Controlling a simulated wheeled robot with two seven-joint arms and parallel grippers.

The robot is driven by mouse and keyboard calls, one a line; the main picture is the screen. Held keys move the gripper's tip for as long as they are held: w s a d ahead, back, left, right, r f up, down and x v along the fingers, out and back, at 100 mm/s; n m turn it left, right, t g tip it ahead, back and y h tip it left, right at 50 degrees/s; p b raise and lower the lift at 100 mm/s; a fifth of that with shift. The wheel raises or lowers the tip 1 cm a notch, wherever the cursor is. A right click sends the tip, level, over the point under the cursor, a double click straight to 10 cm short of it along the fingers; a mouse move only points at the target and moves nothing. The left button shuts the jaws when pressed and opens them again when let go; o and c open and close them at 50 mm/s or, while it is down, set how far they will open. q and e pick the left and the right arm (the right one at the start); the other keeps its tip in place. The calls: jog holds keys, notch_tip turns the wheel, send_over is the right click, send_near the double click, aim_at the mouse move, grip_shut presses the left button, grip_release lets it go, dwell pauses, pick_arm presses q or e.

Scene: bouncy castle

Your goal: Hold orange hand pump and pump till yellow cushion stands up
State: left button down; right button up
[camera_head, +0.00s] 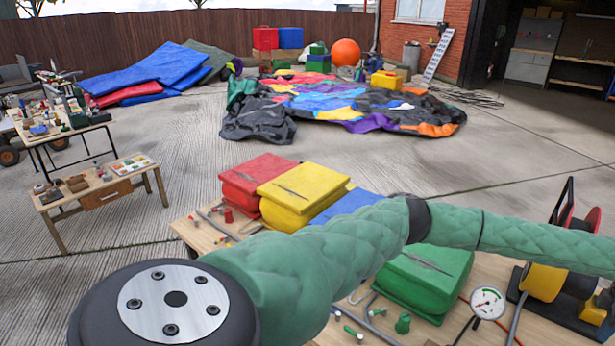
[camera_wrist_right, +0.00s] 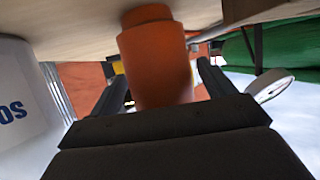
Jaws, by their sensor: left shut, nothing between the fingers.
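The orange hand pump (camera_wrist_right: 158,65) shows in the right wrist view as an upright-looking orange cylinder with a wider collar, against a wooden surface. My right gripper (camera_wrist_right: 160,85) has its two dark fingers apart, one on each side of the pump, with narrow gaps beside it. The pump is not seen in the head view. The yellow cushion (camera_head: 302,186) lies on the workbench in the head view, puffy, with a grey seam along its top. My green padded arm crosses in front of the bench and hides part of it. My left gripper's fingers are not seen.
A red cushion (camera_head: 258,174), a blue cushion (camera_head: 345,204) and a green cushion (camera_head: 425,277) share the bench. A pressure gauge (camera_head: 487,302) and hoses are at the right. A white cylinder (camera_wrist_right: 18,100) stands left of the right gripper.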

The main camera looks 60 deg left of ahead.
jog(key=shift+s, duration=0.1)
jog(key=v, duration=1.2)
